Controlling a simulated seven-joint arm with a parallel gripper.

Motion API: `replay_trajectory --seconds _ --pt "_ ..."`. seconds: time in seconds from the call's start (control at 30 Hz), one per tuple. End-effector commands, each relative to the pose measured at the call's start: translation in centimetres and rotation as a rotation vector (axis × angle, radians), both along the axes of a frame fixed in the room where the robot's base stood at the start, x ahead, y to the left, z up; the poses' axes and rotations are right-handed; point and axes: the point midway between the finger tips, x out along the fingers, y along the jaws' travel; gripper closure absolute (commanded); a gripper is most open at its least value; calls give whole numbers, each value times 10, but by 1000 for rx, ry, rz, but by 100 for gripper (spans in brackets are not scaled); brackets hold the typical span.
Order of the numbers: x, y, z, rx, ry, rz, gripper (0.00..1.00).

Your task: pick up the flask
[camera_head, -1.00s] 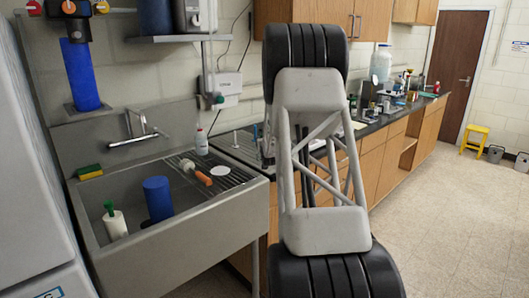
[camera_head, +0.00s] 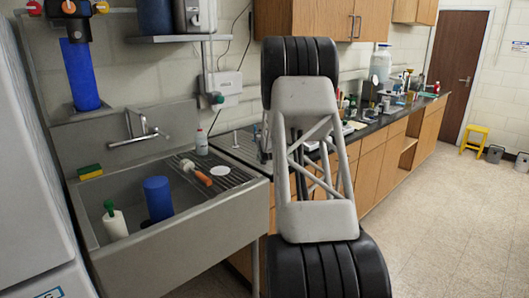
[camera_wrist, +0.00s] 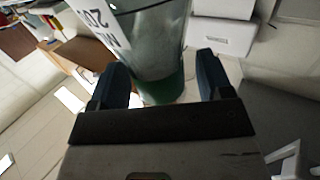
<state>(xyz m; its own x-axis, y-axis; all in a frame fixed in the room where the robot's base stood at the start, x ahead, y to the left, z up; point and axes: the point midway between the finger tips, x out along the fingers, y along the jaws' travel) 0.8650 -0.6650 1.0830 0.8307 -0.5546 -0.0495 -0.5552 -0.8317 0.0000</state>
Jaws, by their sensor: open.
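In the wrist view a clear flask (camera_wrist: 152,42) with green at its lower end and a white label with dark print fills the top middle. My gripper (camera_wrist: 160,70) is open, with one dark blue finger on each side of the flask. A gap shows between the flask and the right finger; the left finger is close to its side, and I cannot tell whether they touch. The flask's upper part is cut off by the frame edge. In the head view my arm covers part of the counter, and I cannot make out the gripper or the flask there.
The dark counter (camera_head: 378,132) holds several bottles and small items towards the back right. The steel sink (camera_head: 190,228) with a blue cylinder (camera_head: 158,199) is at left. Wooden cabinets (camera_head: 305,18) hang above. Open floor lies at right.

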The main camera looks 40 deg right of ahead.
Motion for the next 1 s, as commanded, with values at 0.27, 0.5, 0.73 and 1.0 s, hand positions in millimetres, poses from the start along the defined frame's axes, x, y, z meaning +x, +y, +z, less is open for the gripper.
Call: replay_trajectory --seconds 0.27,0.5,0.73,1.0 --pt "1 -1 0 0 0 0 27" --pt "1 -1 0 1 1 0 27" --pt "1 -1 0 1 1 0 46" --pt "1 -1 -1 1 1 0 87"
